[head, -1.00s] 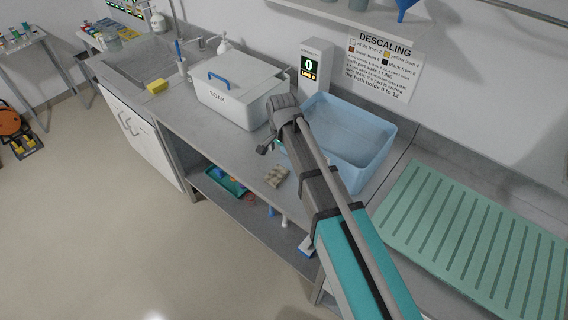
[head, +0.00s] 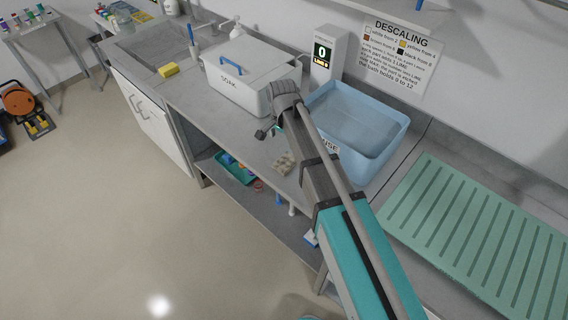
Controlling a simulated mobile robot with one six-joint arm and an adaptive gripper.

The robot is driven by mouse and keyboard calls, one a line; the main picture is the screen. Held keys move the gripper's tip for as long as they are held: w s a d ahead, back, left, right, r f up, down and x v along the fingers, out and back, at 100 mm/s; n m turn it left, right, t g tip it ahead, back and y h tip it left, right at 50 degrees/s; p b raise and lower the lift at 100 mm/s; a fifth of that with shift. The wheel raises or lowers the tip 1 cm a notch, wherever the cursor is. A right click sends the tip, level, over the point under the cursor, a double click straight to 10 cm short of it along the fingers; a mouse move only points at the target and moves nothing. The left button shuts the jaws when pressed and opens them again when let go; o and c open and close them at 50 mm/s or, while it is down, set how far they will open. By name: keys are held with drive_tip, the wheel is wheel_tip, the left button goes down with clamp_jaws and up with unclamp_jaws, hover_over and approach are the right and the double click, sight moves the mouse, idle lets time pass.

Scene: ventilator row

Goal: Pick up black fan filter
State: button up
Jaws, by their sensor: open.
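I cannot make out a black fan filter in the head view. My gripper (head: 265,133) is small and dark, at the end of my arm, and shows above the counter in front of the white SOAK box. Its jaws are open, and I see nothing held between them. The blue rinse basin (head: 345,137) stands just right of my gripper and is partly hidden behind my arm. A small beige bumpy object (head: 284,163) lies near the counter's front edge, below my gripper in the picture.
The white SOAK box (head: 240,92) has a lid with a blue handle. A display unit (head: 325,55) reading 0 stands behind the basin. A green ribbed mat (head: 470,235) lies at right. A green tray (head: 232,172) sits on the lower shelf.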

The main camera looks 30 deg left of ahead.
drive_tip(key=b, duration=0.6)
hover_over(283, 164)
drive_tip(key=shift+f, duration=3.5)
drive_tip(key=shift+f+b, duration=2.6)
drive_tip(key=shift+b, duration=0.2)
drive_tip(key=c, duration=0.7)
drive_tip(key=shift+a+r, duration=0.1)
drive_tip(key=shift+r, duration=0.05)
